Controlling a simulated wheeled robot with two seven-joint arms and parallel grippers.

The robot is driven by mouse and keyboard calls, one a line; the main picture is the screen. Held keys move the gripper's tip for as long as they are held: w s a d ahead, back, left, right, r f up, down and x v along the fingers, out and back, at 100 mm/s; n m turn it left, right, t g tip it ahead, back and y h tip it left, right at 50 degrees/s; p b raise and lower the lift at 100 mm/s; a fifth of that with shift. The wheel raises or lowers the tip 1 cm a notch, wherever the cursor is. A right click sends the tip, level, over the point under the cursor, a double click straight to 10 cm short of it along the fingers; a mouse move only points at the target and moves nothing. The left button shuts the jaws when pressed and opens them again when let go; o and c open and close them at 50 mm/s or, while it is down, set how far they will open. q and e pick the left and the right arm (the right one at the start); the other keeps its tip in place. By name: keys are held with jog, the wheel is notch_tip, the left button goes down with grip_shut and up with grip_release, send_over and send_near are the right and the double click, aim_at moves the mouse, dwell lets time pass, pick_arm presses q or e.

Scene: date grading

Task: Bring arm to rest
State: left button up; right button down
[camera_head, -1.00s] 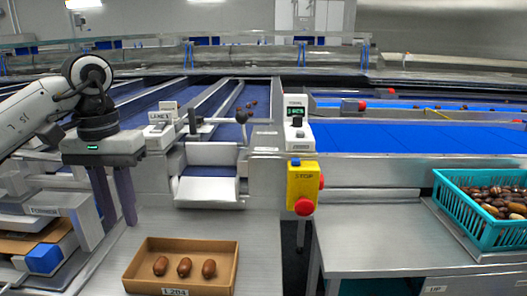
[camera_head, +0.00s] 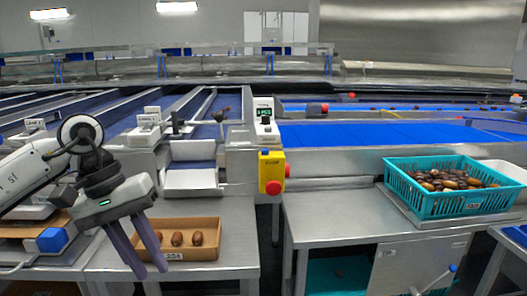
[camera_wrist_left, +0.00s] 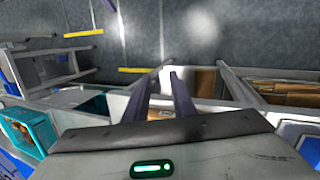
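My left gripper (camera_head: 150,270) is in the lower left of the head view, tilted, its two dark fingers pointing down and apart with nothing between them. It also shows open and empty in the left wrist view (camera_wrist_left: 160,83). In the head view the fingers overlap the left end of a cardboard box (camera_head: 205,252) holding a few brown dates (camera_head: 177,239); I cannot tell whether they touch it. My right arm and gripper are out of view.
A yellow stop box (camera_head: 271,172) with a red button stands beside the white chute (camera_head: 190,183). A teal crate (camera_head: 440,205) of dates sits on the right steel table (camera_head: 335,226). Blue belts (camera_head: 370,134) run behind. The left wrist view shows grey floor (camera_wrist_left: 215,35).

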pick_arm(q)
jog(key=s+d+f+n+g+h, duration=0.1)
jog(key=s+d+f+n+h, duration=0.2)
jog(key=d, duration=0.6)
jog(key=s+d+n+g+h, duration=0.25)
jog(key=d+h, duration=0.25)
jog(key=d, duration=0.4)
jog(key=d+r+n+t+h, duration=0.4)
jog(key=d+n+t+h, duration=0.35)
jog(key=n, duration=0.95)
jog(key=w+a+f+n+t+y, duration=0.1)
jog(key=a+f+n+t+y, duration=0.3)
jog(key=n, duration=0.6)
jog(key=w+a+f+n+t+y+p, duration=0.1)
jog(key=w+a+f+n+t+y, duration=0.25)
jog(key=n, duration=0.55)
jog(key=a+f+n+t+y, duration=0.2)
jog(key=a+f+n+t, duration=0.2)
jog(key=f+n+t, duration=0.45)
jog(key=s+a+f+n+g+y, duration=0.3)
jog(key=s+a+f+n+g, duration=0.1)
jog(key=s+f+n, duration=0.5)
jog(key=s+a+f+n+g+y, duration=0.4)
jog(key=s+f+n, duration=0.4)
jog(key=s+f, duration=0.2)
jog(key=a+f+g, duration=0.1)
jog(key=f+g, duration=0.1)
jog(key=shift+s+n+g+p, duration=0.15)
jog(key=shift+n+g+p, duration=0.15)
jog(key=shift+n+p, duration=0.1)
